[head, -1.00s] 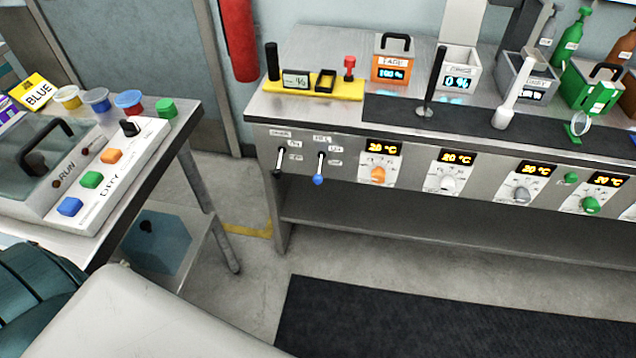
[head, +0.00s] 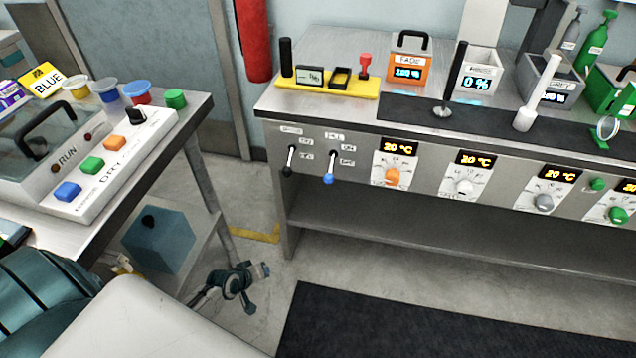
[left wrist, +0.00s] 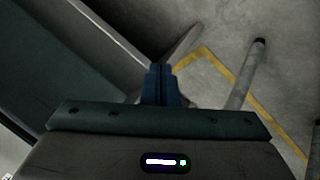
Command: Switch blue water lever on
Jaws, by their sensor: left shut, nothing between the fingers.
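The blue water lever (head: 330,166) is on the front panel of the steel bench, its blue knob hanging at the lower end of a silver stem. A similar black-knobbed lever (head: 289,160) hangs just to its left. My left gripper (head: 264,269) is low between the two benches, below and left of the blue lever and well apart from it. In the left wrist view its blue fingers (left wrist: 162,84) are together with nothing between them. My right gripper is not in view.
Dials such as the orange one (head: 393,175) line the panel right of the levers. The left bench (head: 195,105) has a leg and lower shelf holding a blue box (head: 160,240) near my left arm. Open floor lies before the levers, with a dark mat (head: 400,325).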

